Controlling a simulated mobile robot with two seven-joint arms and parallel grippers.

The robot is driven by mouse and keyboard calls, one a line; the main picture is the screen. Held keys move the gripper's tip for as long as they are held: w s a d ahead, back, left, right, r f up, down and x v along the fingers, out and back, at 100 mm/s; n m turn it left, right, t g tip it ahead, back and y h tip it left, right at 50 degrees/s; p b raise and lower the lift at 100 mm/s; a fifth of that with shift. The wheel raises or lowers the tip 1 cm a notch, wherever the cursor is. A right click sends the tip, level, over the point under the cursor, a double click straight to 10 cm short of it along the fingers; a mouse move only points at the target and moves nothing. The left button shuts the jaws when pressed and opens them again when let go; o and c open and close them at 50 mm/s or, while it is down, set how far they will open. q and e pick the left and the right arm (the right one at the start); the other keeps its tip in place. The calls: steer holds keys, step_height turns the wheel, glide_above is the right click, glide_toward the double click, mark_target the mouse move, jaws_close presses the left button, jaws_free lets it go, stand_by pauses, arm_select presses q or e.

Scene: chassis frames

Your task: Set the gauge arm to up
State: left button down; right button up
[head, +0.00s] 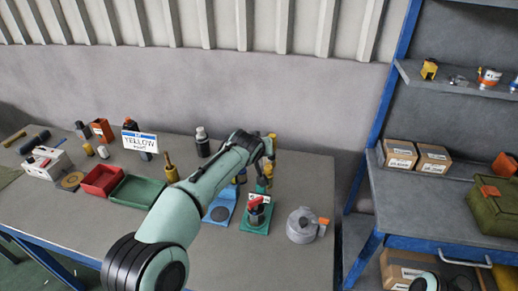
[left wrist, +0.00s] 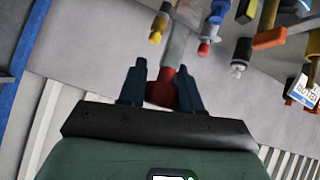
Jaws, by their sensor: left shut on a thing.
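A small fixture on a green base (head: 253,223) stands on the table in the head view, with a dark round body, a red arm (head: 256,202) and a white label that is too small to read. My left arm reaches over the table from the lower left, and its wrist is just behind this fixture. In the left wrist view my left gripper (left wrist: 162,88) has its dark blue fingers on both sides of a red part (left wrist: 160,90) and is shut on it. A grey shaft (left wrist: 173,45) runs up from the red part. The fingertips are hard to make out in the head view. My right gripper is not in view.
A blue base (head: 219,213) stands left of the fixture, and a grey round pot-like item (head: 302,226) stands to its right. A blue-framed shelf (head: 370,150) bounds the right side.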

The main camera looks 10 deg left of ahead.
arm_select(q)
steer(key=shift+f, duration=0.35)
steer(key=c, duration=1)
jaws_free()
steer(key=shift+o, duration=0.9)
steer(key=shift+w, duration=0.1)
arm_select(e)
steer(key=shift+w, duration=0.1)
arm_select(q)
steer(key=shift+r, duration=0.15)
steer(key=shift+s+r, duration=0.15)
steer(key=shift+s, duration=0.05)
steer(key=b+v, duration=0.3)
steer(key=v, duration=0.9)
steer(key=shift+s+r, duration=0.25)
steer(key=shift+s, duration=0.05)
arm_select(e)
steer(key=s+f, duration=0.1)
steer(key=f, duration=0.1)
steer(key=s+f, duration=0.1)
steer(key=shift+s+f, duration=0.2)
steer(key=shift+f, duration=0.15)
